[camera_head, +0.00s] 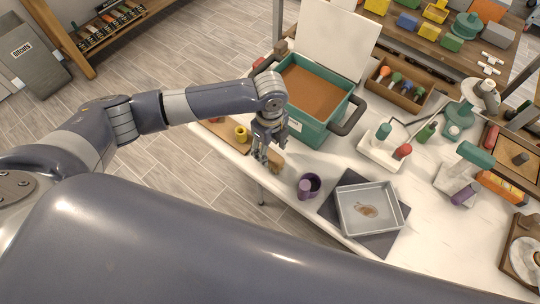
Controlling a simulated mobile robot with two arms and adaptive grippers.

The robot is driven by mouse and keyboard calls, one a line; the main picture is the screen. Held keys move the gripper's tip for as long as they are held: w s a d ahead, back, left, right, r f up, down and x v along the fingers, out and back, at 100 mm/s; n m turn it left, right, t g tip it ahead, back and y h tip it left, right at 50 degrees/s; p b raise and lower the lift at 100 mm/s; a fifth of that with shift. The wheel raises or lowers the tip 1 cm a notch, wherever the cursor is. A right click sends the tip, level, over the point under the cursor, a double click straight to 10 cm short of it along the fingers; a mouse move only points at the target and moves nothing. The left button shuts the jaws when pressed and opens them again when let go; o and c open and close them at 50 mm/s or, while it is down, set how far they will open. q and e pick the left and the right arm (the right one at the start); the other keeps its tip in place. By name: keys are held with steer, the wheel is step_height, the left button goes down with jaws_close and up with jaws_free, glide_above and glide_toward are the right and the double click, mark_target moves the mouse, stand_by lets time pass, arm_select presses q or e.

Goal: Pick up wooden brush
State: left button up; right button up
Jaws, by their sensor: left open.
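A small tan wooden thing (277,162), which looks like the wooden brush, lies at the table's near left edge. My left gripper (264,156) points down right at it and is open. The fingers partly cover the thing, and I cannot tell whether they touch it. My right gripper is not in view.
A teal box (311,132) with its white lid raised stands just behind my left gripper. A purple mug (309,186) and a grey tray (371,209) on a dark mat are to the right. A yellow cup (241,134) is to the left. Tools crowd the right side.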

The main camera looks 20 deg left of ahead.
mark_target(270, 153)
arm_select(q)
step_height(270, 153, down, 4)
steer(key=shift+s+f+p, duration=0.1)
steer(key=shift+f+p, duration=0.05)
steer(key=shift+p, duration=0.6)
steer(key=shift+f, duration=0.6)
steer(key=c, duration=1.3)
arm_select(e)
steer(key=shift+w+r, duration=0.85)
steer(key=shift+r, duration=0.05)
